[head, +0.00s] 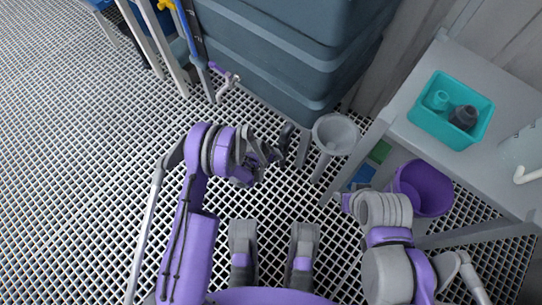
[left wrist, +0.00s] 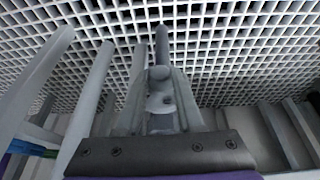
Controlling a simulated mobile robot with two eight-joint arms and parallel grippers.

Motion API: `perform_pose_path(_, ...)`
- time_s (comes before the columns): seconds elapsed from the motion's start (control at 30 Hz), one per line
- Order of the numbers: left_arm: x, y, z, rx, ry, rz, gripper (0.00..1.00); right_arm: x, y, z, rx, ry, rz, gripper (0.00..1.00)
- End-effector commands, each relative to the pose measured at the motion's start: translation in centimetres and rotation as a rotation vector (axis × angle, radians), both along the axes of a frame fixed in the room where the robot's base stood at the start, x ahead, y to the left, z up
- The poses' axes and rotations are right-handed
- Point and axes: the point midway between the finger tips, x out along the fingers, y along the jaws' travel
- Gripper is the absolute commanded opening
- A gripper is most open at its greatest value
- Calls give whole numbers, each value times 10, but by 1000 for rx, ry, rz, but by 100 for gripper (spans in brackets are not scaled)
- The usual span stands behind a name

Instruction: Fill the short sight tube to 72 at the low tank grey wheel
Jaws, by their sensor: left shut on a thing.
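My left gripper (head: 272,152) is low beside the dark blue-grey stacked tank (head: 290,50), at its front lower corner. It is shut on a small grey part (left wrist: 160,85), seen between the fingers in the left wrist view. This may be the grey wheel, but the fingers hide most of it. A tall sight tube (head: 190,35) with blue in it and a yellow fitting stands left of the tank. I cannot make out its scale or level. My right arm is folded at the lower right, and its fingers do not show.
A grey funnel-topped vessel (head: 335,133) stands right of my left gripper. A purple bucket (head: 422,188) sits under the grey bench (head: 405,145), which holds a teal tray (head: 428,128). A purple-handled valve (head: 226,80) is near the tube's foot. Open grating floor (head: 70,170) lies to the left.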

Motion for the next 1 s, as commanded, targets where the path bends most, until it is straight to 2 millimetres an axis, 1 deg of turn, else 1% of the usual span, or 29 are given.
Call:
perform_pose_path(0.27,0,0,0,-6,4,0,0,0,0,0,0,0,0,50)
perform_pose_path(0.47,1,3,0,-55,40,3,0,0,0,0,0,0,0,50)
perform_pose_path(1.0,6,8,-2,-363,262,2,0,0,0,0,0,0,0,50)
